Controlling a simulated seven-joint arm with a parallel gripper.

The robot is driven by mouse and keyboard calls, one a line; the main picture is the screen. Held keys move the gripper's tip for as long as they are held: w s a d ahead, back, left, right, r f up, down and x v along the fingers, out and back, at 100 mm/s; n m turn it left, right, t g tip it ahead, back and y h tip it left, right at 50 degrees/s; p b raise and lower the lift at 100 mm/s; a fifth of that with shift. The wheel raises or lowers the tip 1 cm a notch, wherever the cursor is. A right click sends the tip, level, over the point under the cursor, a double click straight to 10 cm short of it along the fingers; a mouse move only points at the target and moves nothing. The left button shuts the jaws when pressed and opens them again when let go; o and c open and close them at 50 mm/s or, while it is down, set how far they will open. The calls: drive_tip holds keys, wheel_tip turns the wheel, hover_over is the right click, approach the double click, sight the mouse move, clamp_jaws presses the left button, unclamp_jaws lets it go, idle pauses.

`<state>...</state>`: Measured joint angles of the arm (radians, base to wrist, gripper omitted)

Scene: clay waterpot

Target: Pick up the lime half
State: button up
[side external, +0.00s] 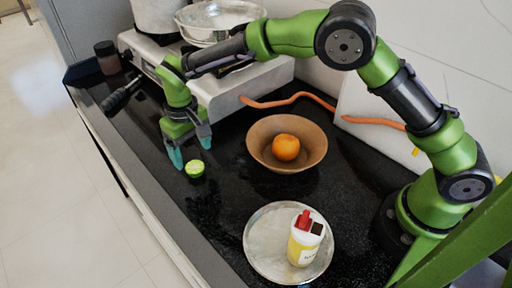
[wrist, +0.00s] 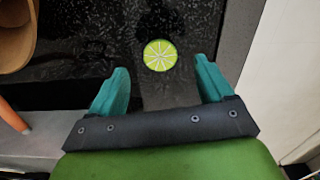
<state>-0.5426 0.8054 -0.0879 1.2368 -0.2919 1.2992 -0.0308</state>
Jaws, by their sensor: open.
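The lime half (side external: 195,169) lies on the black counter with its pale cut face up, near the counter's front edge. It also shows in the wrist view (wrist: 160,55), ahead of the fingertips and roughly midway between them. My gripper (side external: 190,158) has teal fingers and is open and empty. It hangs just above and slightly left of the lime half in the side view. In the wrist view my gripper (wrist: 157,85) has its two fingers spread wide apart. I cannot tell the exact height of the fingertips above the counter.
A brown bowl (side external: 259,136) with an orange (side external: 285,147) stands to the right. A metal plate (side external: 252,262) holds a white and yellow container (side external: 303,248) with a red top. A stove (side external: 222,100) with pots stands behind my gripper. The counter around the lime half is clear.

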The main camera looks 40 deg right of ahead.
sight(195, 167)
drive_tip(key=f, duration=0.5)
drive_tip(key=shift+w+f, duration=0.2)
drive_tip(key=shift+f, duration=0.2)
drive_tip(key=c, duration=1.1)
